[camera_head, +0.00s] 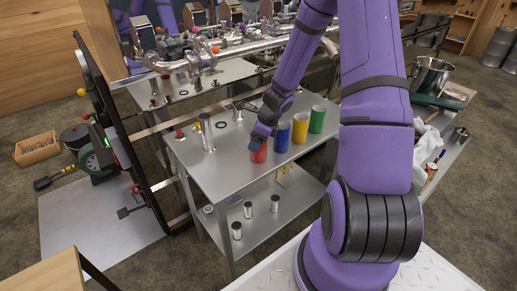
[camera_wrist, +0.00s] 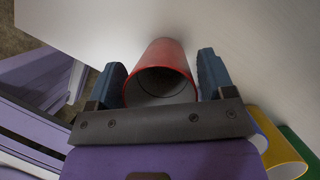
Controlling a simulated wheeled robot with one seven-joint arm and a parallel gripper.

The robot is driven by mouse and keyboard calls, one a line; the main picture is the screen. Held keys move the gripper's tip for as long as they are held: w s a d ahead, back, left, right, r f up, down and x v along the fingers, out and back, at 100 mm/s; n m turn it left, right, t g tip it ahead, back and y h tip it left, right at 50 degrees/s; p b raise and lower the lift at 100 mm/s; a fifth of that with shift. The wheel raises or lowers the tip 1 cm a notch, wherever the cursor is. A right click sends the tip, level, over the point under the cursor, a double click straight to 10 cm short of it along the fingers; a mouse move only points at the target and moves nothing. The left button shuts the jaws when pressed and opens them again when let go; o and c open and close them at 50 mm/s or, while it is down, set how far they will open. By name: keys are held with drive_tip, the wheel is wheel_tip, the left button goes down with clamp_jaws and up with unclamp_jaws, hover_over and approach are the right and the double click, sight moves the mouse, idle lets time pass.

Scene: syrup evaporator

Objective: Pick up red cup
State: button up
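The red cup (camera_head: 259,154) stands near the front edge of the metal table (camera_head: 222,174), left of the other cups. In the wrist view the red cup (camera_wrist: 161,72) lies between the two blue fingers of my gripper (camera_wrist: 162,80). A gap shows on each side of the cup, so my gripper is open around it. In the head view my gripper (camera_head: 262,136) comes down over the cup from above and hides part of it.
A blue cup (camera_head: 282,138), a yellow cup (camera_head: 300,128) and a green cup (camera_head: 317,120) stand in a row to the right of the red cup. A metal cylinder (camera_head: 206,133) stands on the table's left part. A lower shelf (camera_head: 262,222) holds several small metal containers.

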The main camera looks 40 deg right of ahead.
drive_tip(key=c, duration=0.6)
drive_tip(key=shift+c, duration=0.2)
drive_tip(key=shift+r, duration=0.2)
